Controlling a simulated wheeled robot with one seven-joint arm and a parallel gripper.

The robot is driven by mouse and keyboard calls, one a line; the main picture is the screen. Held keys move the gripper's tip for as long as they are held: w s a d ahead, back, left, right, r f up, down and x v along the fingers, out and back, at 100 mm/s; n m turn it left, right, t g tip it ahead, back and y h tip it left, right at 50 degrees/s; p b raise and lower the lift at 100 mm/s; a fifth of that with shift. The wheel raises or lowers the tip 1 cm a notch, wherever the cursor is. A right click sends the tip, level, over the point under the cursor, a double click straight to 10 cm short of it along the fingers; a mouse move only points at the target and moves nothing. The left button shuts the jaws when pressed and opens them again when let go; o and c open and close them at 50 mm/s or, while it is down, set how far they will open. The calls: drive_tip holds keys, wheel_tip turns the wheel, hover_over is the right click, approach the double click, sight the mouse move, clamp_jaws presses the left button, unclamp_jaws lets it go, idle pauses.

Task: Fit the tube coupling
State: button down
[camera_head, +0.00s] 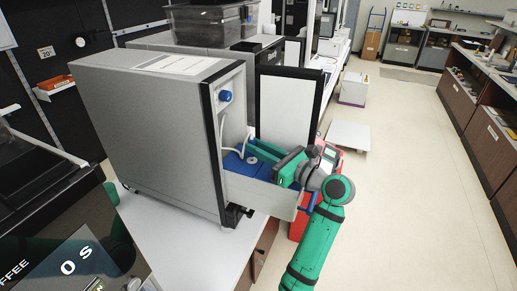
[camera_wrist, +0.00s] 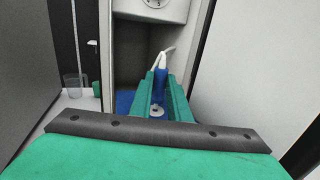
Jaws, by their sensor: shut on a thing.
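My gripper (camera_head: 254,145) reaches from the right into the open front of a grey machine. In the wrist view its two green fingers are shut on a blue tube coupling (camera_wrist: 160,76), which has white tubing (camera_wrist: 163,58) at its upper end. The white tube (camera_head: 238,130) also shows in the head view, inside the cabinet. Below the fingers is a blue container top (camera_head: 233,164) with a round pale port (camera_wrist: 155,110). The coupling is apart from the port in the wrist view, seemingly above it. Its lower end is partly hidden between the fingers.
The grey machine (camera_head: 150,110) stands on a white counter (camera_head: 180,240). Its open door (camera_head: 287,105) stands to the right of the opening. A pale drawer front (camera_head: 262,197) sticks out below my gripper. A blue knob (camera_head: 225,96) is on the upper inner panel.

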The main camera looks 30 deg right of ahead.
drive_tip(key=shift+f, duration=0.6)
idle(1.0)
drive_tip(key=shift+r, duration=0.6)
drive_tip(key=shift+f, duration=0.75)
idle(0.9)
drive_tip(key=shift+r, duration=0.1)
drive_tip(key=shift+r, duration=0.7)
idle(0.8)
drive_tip(key=shift+f, duration=0.8)
drive_tip(key=shift+r, duration=0.15)
